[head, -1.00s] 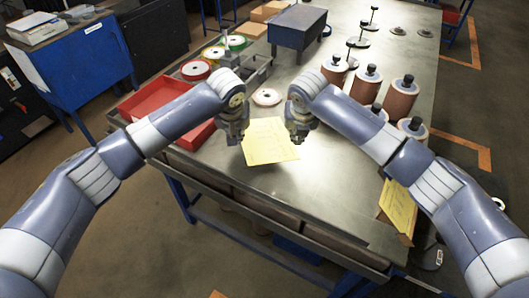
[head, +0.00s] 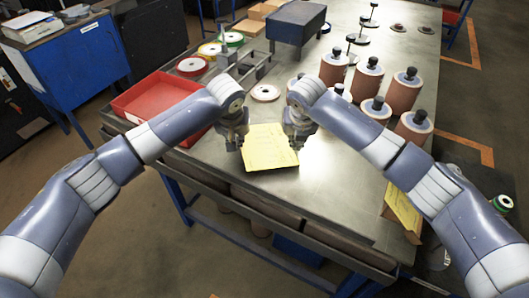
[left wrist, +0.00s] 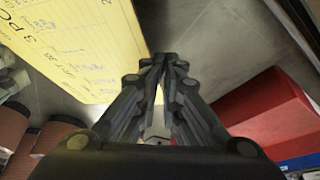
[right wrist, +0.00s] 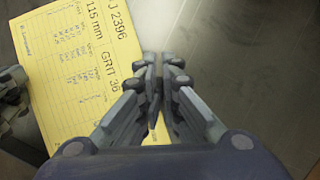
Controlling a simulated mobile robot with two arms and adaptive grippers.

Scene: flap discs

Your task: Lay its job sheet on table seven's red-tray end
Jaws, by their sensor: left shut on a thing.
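The yellow job sheet (head: 268,148) is over the near part of the metal table (head: 330,185), between my two grippers. Whether it touches the top, I cannot tell. My left gripper (head: 233,140) is shut on the sheet's left edge; the sheet shows at upper left in the left wrist view (left wrist: 75,45). My right gripper (head: 298,138) is at the sheet's right edge. Its fingertips are close together in the right wrist view (right wrist: 161,62), beside the printed sheet (right wrist: 85,75); a grip is not clear. The red tray (head: 135,105) is at the table's left end, left of my left gripper.
Several brownish rolls with black knobs (head: 405,85) stand on the right. A blue box (head: 297,22) and flat discs (head: 265,92) are farther back. Another yellow sheet (head: 403,208) is at the table's right near edge. The table top right of the held sheet is clear.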

